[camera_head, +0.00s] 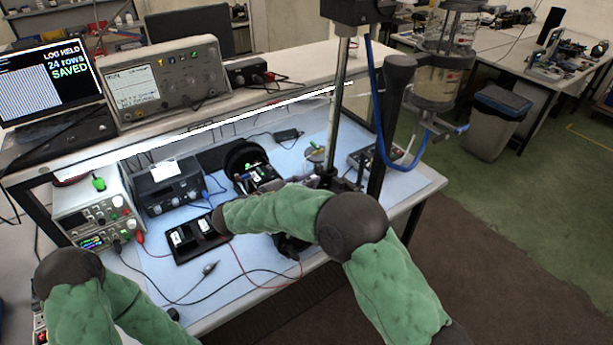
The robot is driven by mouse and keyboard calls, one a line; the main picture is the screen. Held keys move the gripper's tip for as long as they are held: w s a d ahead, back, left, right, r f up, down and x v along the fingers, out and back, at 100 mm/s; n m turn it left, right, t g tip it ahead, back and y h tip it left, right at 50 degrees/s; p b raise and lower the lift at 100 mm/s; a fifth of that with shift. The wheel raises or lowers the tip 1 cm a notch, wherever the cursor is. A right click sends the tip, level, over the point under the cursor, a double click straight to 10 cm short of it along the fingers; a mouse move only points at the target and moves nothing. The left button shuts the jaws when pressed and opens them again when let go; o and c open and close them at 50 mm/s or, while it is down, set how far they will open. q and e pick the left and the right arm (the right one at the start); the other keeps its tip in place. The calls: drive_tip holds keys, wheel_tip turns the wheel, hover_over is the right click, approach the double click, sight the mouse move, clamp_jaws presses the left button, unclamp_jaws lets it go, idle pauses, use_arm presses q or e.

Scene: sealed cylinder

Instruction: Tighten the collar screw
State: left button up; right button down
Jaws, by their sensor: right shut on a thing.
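My right gripper (306,184) is at the lower post, beyond my green forearm, and is shut at the collar. The collar screw is too small and too covered to make out, as is the contact with it. My left arm is at the lower left; its gripper is out of view.
The blue bench mat (212,281) carries a power supply (96,211), a black instrument (170,186), a black tray (200,236) and loose leads. An oscilloscope (165,82) and laptop (52,85) stand on the shelf above. A grey bin (494,124) stands on the floor, right.

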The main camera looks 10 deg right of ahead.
drive_tip(key=shift+w+d+r+n+g+p, duration=0.1)
drive_tip(key=shift+n+g+p, duration=0.3)
drive_tip(key=shift+n+p, duration=2.3)
drive_tip(key=shift+n+g+p, duration=0.4)
drive_tip(key=shift+n+p, duration=1.75)
drive_tip(key=shift+n, duration=0.95)
drive_tip(key=c, duration=1.1)
unclamp_jaws()
drive_tip(key=shift+o, duration=0.4)
drive_tip(key=shift+d, duration=0.25)
drive_tip(key=v, duration=1.2)
